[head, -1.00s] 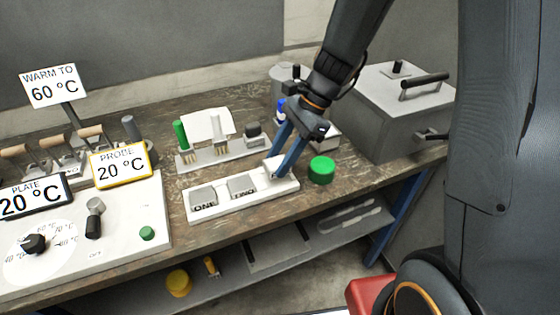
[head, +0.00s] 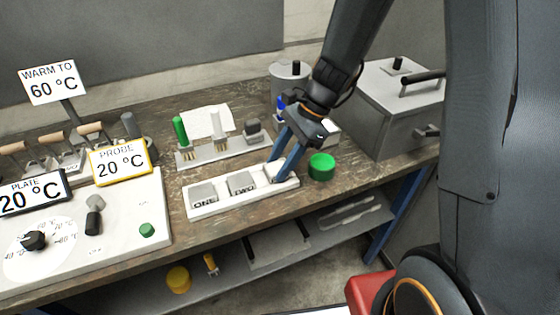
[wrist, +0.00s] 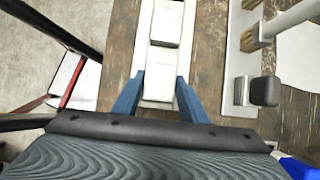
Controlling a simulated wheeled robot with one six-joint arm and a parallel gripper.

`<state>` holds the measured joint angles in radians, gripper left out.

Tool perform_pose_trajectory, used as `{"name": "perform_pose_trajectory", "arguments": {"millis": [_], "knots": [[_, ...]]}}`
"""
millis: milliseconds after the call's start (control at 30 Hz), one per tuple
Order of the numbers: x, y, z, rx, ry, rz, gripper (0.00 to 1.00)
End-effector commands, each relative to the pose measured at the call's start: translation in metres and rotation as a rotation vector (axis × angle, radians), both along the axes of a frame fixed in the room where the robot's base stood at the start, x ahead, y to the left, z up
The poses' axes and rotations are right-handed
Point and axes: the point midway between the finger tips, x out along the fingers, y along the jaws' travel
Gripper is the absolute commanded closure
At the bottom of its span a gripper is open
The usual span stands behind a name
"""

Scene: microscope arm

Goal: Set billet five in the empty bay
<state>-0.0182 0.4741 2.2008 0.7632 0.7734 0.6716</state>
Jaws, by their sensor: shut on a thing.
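A white tray (head: 230,205) lies along the bench's front edge, with billets marked ONE (head: 203,193) and TWO (head: 242,183) in its left and middle bays. My gripper (head: 283,174) is at the tray's right end, its blue fingers shut on a pale billet (wrist: 158,88). In the wrist view the fingers flank this billet, in line with the tray. Its label is not visible, so I cannot read its number. The fingers hide much of the right bay, and I cannot tell whether the billet rests fully on its floor.
A green round piece (head: 321,167) stands just right of the tray. A brush rack (head: 215,153) is behind it. A grey lidded box (head: 395,110) stands at the back right. The heating plate panel (head: 120,215) is to the left.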

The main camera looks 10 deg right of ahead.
Motion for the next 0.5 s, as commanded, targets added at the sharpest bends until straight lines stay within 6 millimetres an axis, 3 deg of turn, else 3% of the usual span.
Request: {"name": "perform_pose_trajectory", "arguments": {"millis": [33, 67, 133, 167, 500], "knots": [[0.0000, 0.0000, -0.0004, -0.001, 0.000, 0.000, 1.00], [-0.0003, -0.0002, -0.0008, -0.001, 0.001, 0.000, 0.58], [-0.0007, -0.0002, -0.0009, -0.001, 0.001, 0.000, 0.46], [-0.0009, -0.0002, -0.0010, -0.001, 0.001, 0.001, 0.43], [-0.0022, -0.0005, 0.0005, -0.002, 0.004, 0.002, 0.43]]}}
